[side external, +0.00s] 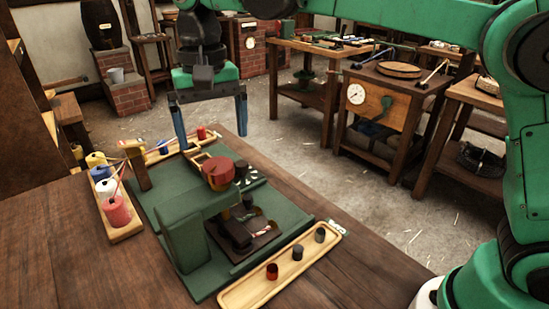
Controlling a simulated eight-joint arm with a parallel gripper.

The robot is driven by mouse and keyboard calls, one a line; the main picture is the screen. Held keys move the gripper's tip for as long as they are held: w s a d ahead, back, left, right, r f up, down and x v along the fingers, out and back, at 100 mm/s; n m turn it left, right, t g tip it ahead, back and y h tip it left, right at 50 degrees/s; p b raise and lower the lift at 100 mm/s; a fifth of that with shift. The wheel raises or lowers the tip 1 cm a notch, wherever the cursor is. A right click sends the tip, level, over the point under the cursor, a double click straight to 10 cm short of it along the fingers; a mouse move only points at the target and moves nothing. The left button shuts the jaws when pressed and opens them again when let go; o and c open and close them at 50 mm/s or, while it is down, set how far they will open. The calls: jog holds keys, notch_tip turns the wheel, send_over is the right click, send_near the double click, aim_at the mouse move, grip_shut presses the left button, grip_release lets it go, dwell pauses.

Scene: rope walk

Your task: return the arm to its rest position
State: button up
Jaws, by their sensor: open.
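My gripper (211,122) hangs over the far part of the green work base. Its two blue fingers point down and stand wide apart, with nothing held between them. The left fingertip is near the far wooden tray and the right one is beyond the small wooden ladder-like frame (200,160); I cannot tell how high the tips are above the base. The green arm rises on the right side of the picture and crosses the top.
A tray of spools (127,233) lies left, a far tray (153,160) with a red piece behind, and a near tray (240,296) with three small cylinders in front. Other benches stand beyond.

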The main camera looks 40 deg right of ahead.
jog(key=shift+s+d, duration=0.1)
jog(key=shift+d, duration=0.3)
jog(key=s+d+f+n+t, duration=0.3)
jog(key=s+d+f+t, duration=0.4)
jog(key=s+d, duration=0.3)
jog(key=d, duration=0.3)
jog(key=shift+s+d+f, duration=0.15)
jog(key=shift+s+d, duration=0.15)
jog(key=shift+d, duration=0.05)
